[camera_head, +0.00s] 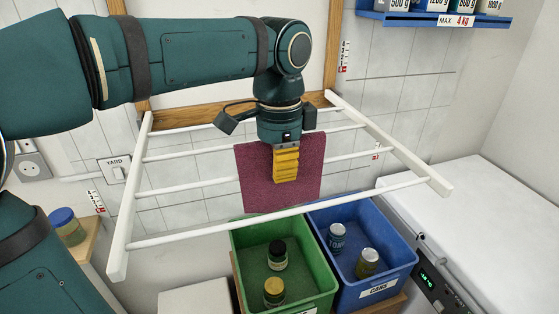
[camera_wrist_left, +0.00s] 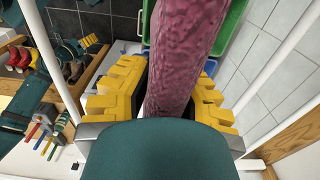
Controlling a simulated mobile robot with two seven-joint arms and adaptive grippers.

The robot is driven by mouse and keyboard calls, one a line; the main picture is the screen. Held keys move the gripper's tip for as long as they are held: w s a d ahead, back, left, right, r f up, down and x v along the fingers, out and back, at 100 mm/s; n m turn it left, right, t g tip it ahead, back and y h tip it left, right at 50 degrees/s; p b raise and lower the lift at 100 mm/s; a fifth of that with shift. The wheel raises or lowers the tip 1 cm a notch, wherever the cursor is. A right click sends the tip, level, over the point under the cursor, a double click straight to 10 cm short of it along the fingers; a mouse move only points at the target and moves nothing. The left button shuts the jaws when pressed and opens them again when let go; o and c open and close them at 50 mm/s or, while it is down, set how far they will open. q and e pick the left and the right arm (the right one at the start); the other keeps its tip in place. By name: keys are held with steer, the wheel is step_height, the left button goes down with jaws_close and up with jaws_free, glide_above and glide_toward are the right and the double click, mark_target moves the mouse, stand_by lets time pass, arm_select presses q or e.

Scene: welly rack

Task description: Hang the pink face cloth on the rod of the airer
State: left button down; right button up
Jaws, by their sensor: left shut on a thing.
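The pink face cloth (camera_head: 256,190) is a dark pink square, spread out among the rods of the white airer (camera_head: 165,188). It hides parts of the middle rods and hangs behind the front rod. I cannot tell whether it lies over a rod or just in front of one. My left gripper (camera_head: 286,176) points down with its yellow fingers shut on the cloth. In the left wrist view the cloth (camera_wrist_left: 184,50) runs as a thick fold between the fingers (camera_wrist_left: 165,95). My right gripper is not in view.
Below the airer stand a green crate (camera_head: 240,262) and a blue crate (camera_head: 405,258), each holding jars or cans. A white appliance (camera_head: 480,205) is at the right. A blue shelf (camera_head: 430,18) with weights is on the wall. A blue-lidded jar (camera_head: 66,226) stands at left.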

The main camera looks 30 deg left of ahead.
mark_target(279, 186)
arm_select(q)
steer(key=shift+f+b, duration=1.4)
steer(key=shift+f, duration=1)
steer(key=c, duration=0.9)
jaws_free()
steer(key=shift+c, duration=0.2)
step_height(279, 186, up, 12)
steer(key=shift+r, duration=0.1)
